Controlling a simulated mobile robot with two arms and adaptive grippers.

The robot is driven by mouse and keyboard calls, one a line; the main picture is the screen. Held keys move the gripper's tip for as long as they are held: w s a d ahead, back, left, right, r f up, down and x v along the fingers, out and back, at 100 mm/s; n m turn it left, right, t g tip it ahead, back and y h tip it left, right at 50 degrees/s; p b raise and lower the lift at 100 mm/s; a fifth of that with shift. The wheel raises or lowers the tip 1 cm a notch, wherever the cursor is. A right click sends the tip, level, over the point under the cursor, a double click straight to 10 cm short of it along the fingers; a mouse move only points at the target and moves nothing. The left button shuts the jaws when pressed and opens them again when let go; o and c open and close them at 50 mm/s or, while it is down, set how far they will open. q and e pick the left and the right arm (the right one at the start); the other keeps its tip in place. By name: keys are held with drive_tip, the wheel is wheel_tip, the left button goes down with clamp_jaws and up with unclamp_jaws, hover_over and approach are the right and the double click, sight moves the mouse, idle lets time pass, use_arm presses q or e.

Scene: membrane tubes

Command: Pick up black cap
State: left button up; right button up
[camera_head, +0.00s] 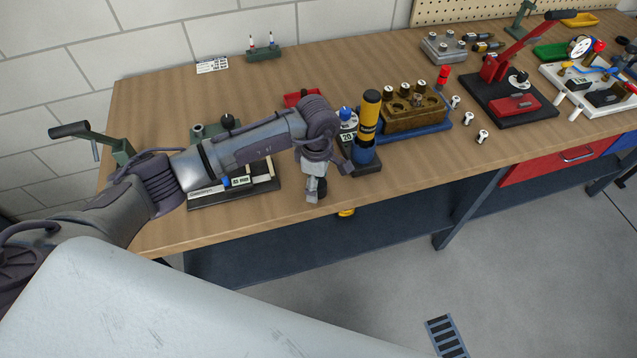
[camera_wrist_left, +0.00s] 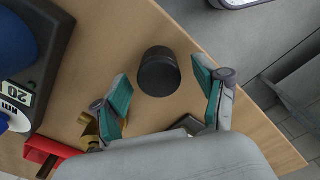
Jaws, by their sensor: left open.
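The black cap (camera_wrist_left: 158,72) is a short dark cylinder on the wooden table in the left wrist view. It lies between and just beyond the green-padded fingers of my left gripper (camera_wrist_left: 164,88). Those fingers are spread wide, with a gap on each side of the cap and nothing held. In the head view my left gripper (camera_head: 314,188) points down near the table's front edge, and I cannot make out the cap there. My right gripper is not in view.
A dark-based stand with a blue post and a black-and-yellow top (camera_head: 369,118) is right of the gripper; its 20 mm label (camera_wrist_left: 16,97) shows in the wrist view. A red part (camera_wrist_left: 50,152) and a brass-coloured piece (camera_wrist_left: 90,132) are near the left finger. The table edge is close.

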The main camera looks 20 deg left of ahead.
use_arm(q)
drive_tip(key=shift+c, duration=0.2)
drive_tip(key=c, duration=1)
